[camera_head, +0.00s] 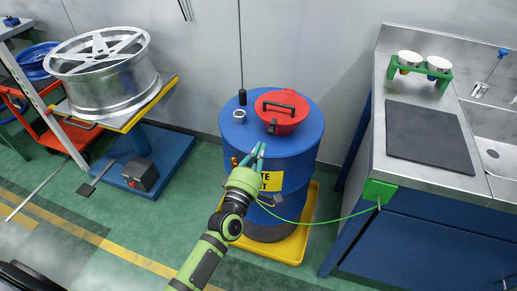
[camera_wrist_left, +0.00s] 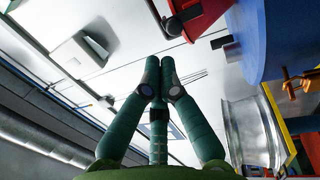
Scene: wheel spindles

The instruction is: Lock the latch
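A red lid (camera_head: 283,112) with a dark bar handle sits on top of a blue drum (camera_head: 295,145). A small dark latch-like piece (camera_head: 272,127) is at the lid's front left edge. My left gripper (camera_head: 259,146) is near the drum's front rim, in front of the lid and apart from the latch. In the left wrist view its teal fingertips (camera_wrist_left: 159,66) are together, with nothing seen between them. My right gripper is not in view.
A grey ring (camera_head: 239,116) and a black knob (camera_head: 242,96) are on the drum top. The drum stands on a yellow tray (camera_head: 290,250). A steel counter (camera_head: 395,172) with a green corner bracket (camera_head: 378,191) and cord is right. A wheel (camera_head: 103,75) lies on a stand at left.

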